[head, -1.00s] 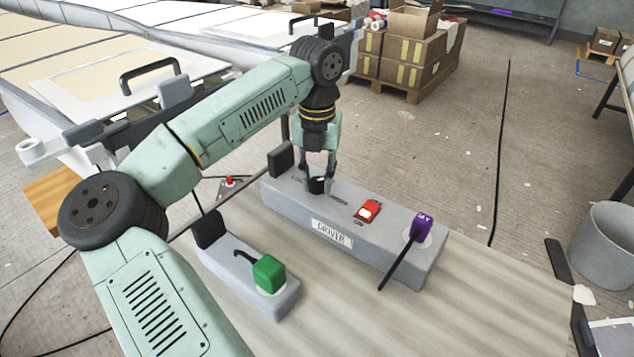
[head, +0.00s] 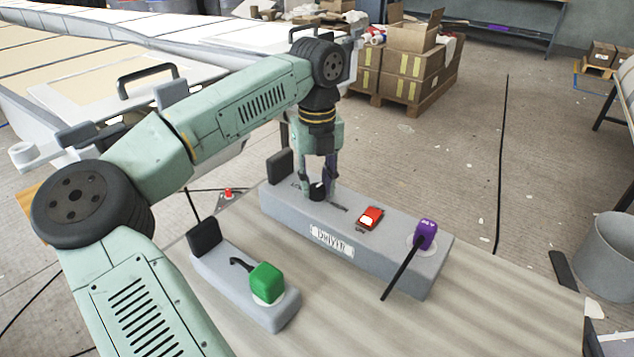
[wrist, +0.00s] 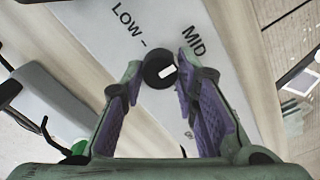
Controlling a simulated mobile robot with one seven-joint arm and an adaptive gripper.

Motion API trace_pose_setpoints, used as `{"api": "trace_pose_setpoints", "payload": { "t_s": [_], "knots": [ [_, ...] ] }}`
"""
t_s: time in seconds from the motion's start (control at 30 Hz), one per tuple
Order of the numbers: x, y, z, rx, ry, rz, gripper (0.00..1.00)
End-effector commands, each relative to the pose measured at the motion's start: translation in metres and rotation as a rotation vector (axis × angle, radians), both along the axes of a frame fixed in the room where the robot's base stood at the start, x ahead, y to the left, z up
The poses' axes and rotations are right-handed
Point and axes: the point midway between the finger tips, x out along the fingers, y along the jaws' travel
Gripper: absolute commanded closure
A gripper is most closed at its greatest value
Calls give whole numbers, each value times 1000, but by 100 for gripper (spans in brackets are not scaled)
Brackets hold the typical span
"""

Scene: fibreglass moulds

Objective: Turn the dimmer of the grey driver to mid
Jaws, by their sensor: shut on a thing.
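The grey driver (head: 285,207) is a long box labelled DRIVER on the bench. It carries a black dimmer knob (head: 317,191), a red switch (head: 370,217) and a purple block (head: 425,234) with a black lead. My gripper (head: 317,184) points down with its fingers on either side of the knob, shut on it. In the wrist view the knob (wrist: 158,71) sits between the purple-padded fingertips (wrist: 160,65). A white mark shows on the knob. LOW is printed at its upper left and MID at its upper right. The exact pointing of the mark is hard to tell.
A smaller grey box (head: 235,283) with a green block (head: 266,281) stands left of the driver. The bench top (head: 440,325) is bare at the front right. Cartons (head: 410,65) on a pallet and a grey bin (head: 606,258) stand on the floor beyond.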

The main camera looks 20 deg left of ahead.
Motion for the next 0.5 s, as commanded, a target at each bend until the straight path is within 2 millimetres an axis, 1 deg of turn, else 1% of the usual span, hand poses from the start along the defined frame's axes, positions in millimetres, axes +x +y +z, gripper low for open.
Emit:
{"api": "trace_pose_setpoints", "payload": {
  "t_s": [0.3,0.33,0.5],
  "knots": [
    [0,0,1,0,-2,1,100],
    [0,0,1,0,-2,1,71],
    [0,0,0,1,-1,0,60]
  ]
}}
